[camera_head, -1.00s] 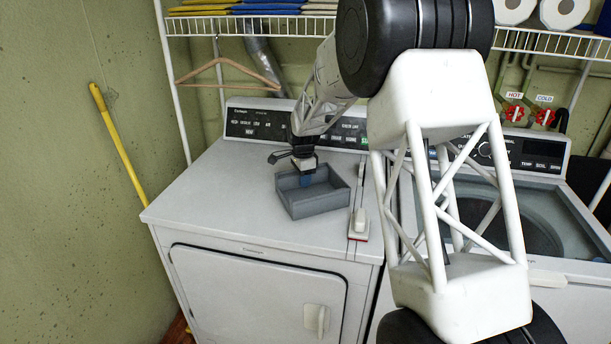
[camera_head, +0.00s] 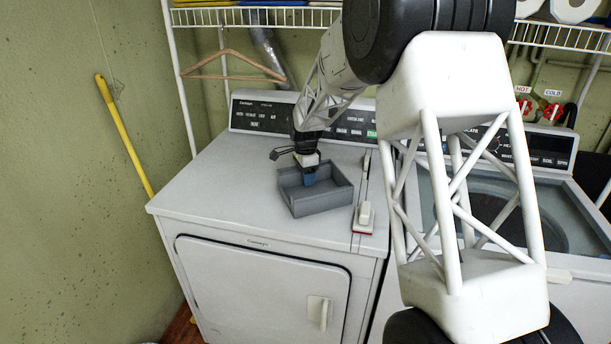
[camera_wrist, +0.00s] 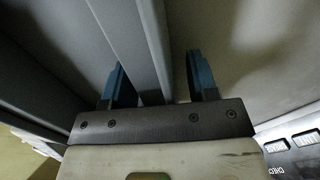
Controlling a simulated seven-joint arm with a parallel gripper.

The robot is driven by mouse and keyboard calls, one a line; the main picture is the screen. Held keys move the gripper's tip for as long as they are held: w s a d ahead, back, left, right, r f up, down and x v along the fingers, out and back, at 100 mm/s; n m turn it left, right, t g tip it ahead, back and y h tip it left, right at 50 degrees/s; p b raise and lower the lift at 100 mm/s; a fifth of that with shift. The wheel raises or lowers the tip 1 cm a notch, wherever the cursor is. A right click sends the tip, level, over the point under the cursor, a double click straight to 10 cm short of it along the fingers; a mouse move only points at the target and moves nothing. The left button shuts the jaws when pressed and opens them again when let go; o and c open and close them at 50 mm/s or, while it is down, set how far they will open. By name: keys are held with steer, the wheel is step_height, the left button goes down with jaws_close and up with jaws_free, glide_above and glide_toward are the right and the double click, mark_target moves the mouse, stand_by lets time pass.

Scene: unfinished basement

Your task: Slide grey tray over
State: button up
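The grey tray (camera_head: 322,205) is an open rectangular box sitting on the white dryer top (camera_head: 230,195), near its right side. My gripper (camera_head: 309,180) points down at the tray's far side, its blue fingertips partly hidden by the tray in the head view. In the wrist view my gripper (camera_wrist: 160,82) has its two blue fingers apart, one on each side of a grey tray wall (camera_wrist: 140,45). A clear gap shows between the wall and the right finger, so it is not clamped.
A small white block with a red base (camera_head: 364,217) stands right of the tray. The dryer's control panel (camera_head: 262,113) rises behind. An open-topped washer (camera_head: 565,215) is to the right. The dryer top is clear left of the tray.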

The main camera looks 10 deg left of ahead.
stand_by(0.3)
steer(key=shift+r, duration=3.9)
